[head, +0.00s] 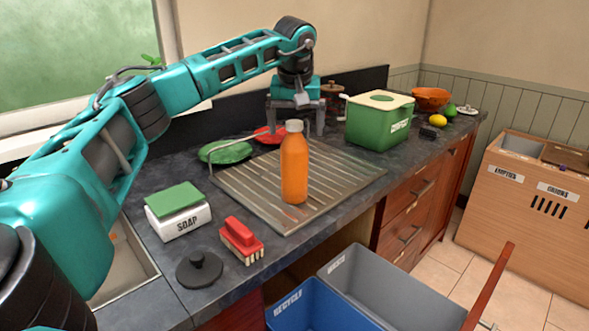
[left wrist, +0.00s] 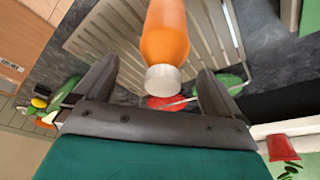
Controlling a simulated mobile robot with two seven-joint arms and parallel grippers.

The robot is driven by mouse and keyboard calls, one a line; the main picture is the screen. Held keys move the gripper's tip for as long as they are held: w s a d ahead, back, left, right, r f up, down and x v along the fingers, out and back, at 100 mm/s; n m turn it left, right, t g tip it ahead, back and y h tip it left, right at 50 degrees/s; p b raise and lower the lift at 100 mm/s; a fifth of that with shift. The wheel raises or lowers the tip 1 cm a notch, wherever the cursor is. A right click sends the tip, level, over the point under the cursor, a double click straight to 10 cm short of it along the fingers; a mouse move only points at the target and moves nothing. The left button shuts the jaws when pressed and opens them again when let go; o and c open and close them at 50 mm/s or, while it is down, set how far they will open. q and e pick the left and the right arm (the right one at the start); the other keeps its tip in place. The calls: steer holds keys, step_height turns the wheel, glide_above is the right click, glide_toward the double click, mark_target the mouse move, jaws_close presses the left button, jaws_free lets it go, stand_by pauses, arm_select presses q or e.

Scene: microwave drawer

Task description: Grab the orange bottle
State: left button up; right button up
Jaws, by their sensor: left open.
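The orange bottle (head: 294,168) stands upright on the metal drainboard (head: 233,190), with a pale cap on top. My left gripper (head: 297,130) hangs downward just behind the bottle, partly hidden by its cap and neck in the head view. In the left wrist view the bottle (left wrist: 165,35) lies ahead of the fingers, its cap pointing toward the gripper. The left gripper (left wrist: 160,85) is open, with the two fingers apart and nothing held between them. My right gripper is not in view.
A soap box (head: 180,221) with a green sponge, a red brush (head: 241,240) and a black lid (head: 199,270) sit left of the drainboard. A green container (head: 375,125) stands to the right. Green (head: 225,153) and red plates lie behind. Open bins (head: 315,308) are below the counter.

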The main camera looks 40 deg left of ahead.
mark_target(294, 138)
arm_select(q)
steer(key=x, duration=0.4)
steer(key=shift+a+f, duration=0.2)
steer(key=shift+f, duration=0.05)
steer(key=shift+c, duration=0.2)
steer(key=c, duration=1.4)
